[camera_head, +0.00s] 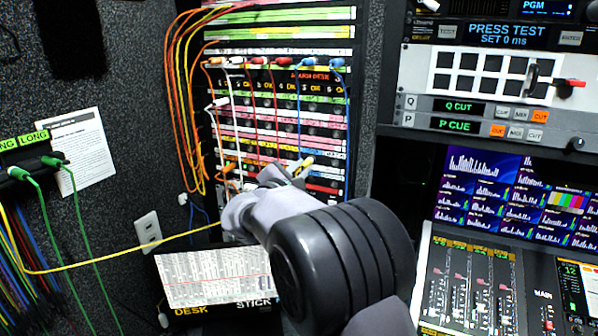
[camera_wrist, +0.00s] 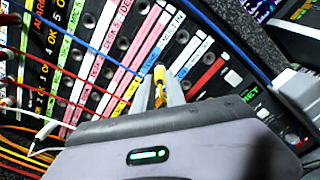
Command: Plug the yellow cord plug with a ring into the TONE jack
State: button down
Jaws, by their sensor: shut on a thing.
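My gripper (camera_wrist: 160,90) is shut on a yellow plug (camera_wrist: 159,76), which points up toward the labelled jack panel in the wrist view. I cannot make out a ring on it or tell whether its tip touches the panel. In the head view my gripper (camera_head: 280,177) is at the lower part of the patch bay (camera_head: 280,130), and my arm covers part of it. A yellow cord (camera_head: 130,254) runs from the left rack and passes behind my arm. I cannot read a TONE label in either view, so I cannot single out that jack.
Orange, white, red and blue cords (camera_head: 338,63) hang across the patch bay near my gripper. Green plugs (camera_head: 52,160) sit in a rack at the left. A printed sheet (camera_head: 212,277) lies below the bay. A mixing console (camera_head: 480,285) and screens stand at the right.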

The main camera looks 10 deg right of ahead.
jog(key=shift+w, duration=0.1)
jog(key=c, duration=1.3)
grip_release()
jog(key=shift+d, duration=0.1)
jog(key=v, duration=1.7)
jog(key=shift+p, duration=0.3)
